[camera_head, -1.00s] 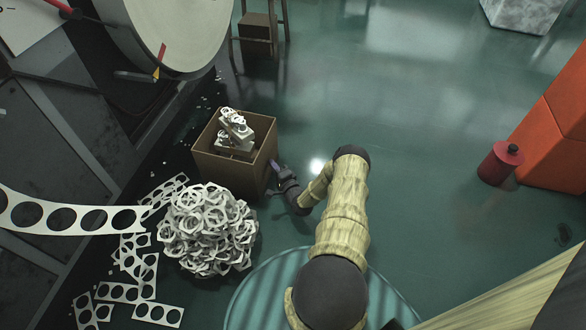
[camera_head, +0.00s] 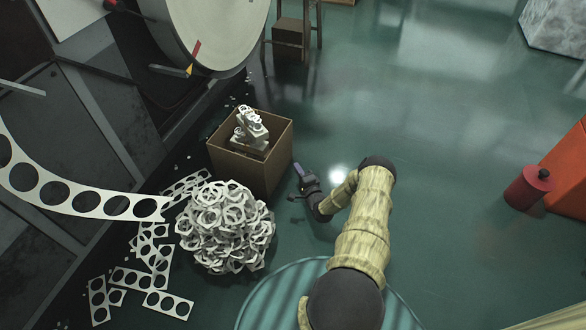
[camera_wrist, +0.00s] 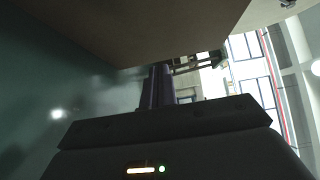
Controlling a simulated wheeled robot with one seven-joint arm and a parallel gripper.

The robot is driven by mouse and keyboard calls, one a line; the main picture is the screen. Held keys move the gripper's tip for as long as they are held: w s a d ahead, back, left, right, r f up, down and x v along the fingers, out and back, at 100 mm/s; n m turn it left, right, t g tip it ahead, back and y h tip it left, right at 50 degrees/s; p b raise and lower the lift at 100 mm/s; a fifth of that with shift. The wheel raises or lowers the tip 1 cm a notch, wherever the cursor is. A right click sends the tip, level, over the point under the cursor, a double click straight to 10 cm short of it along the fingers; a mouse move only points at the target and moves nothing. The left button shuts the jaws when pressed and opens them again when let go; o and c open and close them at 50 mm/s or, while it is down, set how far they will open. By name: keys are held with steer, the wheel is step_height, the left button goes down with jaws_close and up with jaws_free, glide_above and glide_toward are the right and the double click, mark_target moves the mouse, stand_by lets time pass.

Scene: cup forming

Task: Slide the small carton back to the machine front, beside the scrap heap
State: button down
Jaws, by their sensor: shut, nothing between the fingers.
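The small carton (camera_head: 273,160) is an open brown box on the floor, close to the dark machine front (camera_head: 75,120). White cups or ring pieces (camera_head: 249,130) are piled in it. The scrap heap (camera_head: 225,226), a mound of white rings, lies just in front of the carton, overlapping its lower edge in the picture. My gripper (camera_head: 298,170) is low at the carton's right side, shut and empty, with a small gap to the wall. In the wrist view my shut purple fingers (camera_wrist: 158,86) point toward a brown surface overhead, probably the carton (camera_wrist: 140,25).
Punched white strips (camera_head: 150,265) lie left of the heap, and a long strip (camera_head: 80,197) hangs from the machine. A stool (camera_head: 291,25) stands at the back. A red canister (camera_head: 527,187) and an orange block (camera_head: 567,165) are at right. The floor between is clear.

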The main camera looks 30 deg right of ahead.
steer(key=s+a+p, duration=0.1)
steer(key=s+p, duration=0.2)
steer(key=s, duration=0.6)
steer(key=shift+s+a, duration=0.15)
steer(key=shift+s, duration=0.2)
steer(key=shift+w+r, duration=0.1)
